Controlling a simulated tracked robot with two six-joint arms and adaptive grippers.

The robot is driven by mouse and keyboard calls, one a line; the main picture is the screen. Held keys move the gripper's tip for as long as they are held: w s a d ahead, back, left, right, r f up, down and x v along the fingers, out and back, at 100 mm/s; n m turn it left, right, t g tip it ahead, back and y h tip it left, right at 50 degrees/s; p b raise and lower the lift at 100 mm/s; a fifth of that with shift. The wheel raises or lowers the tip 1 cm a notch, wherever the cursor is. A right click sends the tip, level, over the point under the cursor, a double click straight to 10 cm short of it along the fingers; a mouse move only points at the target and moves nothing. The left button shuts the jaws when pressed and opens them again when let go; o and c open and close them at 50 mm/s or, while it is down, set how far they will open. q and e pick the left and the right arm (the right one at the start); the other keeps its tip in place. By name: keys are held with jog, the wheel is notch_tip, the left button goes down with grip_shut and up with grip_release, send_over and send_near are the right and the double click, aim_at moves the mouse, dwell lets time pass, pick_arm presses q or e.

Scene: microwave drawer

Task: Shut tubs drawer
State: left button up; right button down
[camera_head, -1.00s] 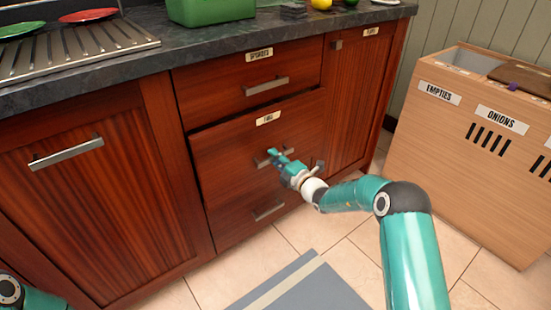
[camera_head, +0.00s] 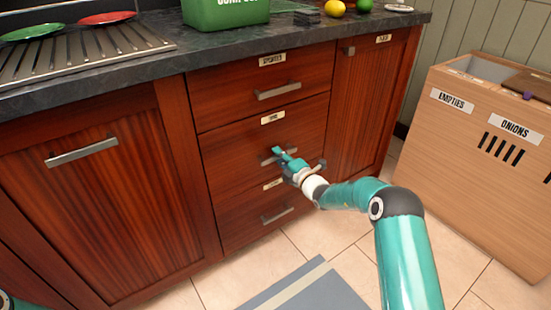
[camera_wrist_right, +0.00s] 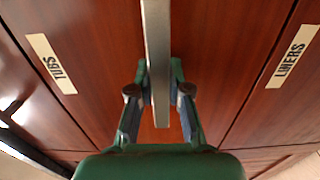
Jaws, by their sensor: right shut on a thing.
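The tubs drawer (camera_head: 232,150) is the middle one in a stack of wooden drawers, with its white label in the head view. Its front looks flush, or very nearly so, with the drawers above and below. My right gripper (camera_head: 284,157) is at the front of this drawer. In the right wrist view, the fingers of my right gripper (camera_wrist_right: 160,95) lie on both sides of the metal bar handle (camera_wrist_right: 157,40) and are shut on it. The TUBS label (camera_wrist_right: 52,62) shows to its left. My left gripper is out of view.
The liners drawer (camera_head: 241,217) is below and another drawer (camera_head: 225,93) above, both shut. A cupboard door (camera_head: 366,110) is to the right. A wooden bin (camera_head: 455,150) labelled EMPTIES and ONIONS stands at far right. A grey mat (camera_head: 335,292) lies on the tiled floor.

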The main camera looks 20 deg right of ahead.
jog(key=shift+w, duration=0.1)
jog(key=c, duration=1.1)
grip_release()
jog(key=shift+w+f, duration=0.2)
jog(key=shift+s+r, duration=0.1)
jog(key=shift+r, duration=0.05)
jog(key=v, duration=1.2)
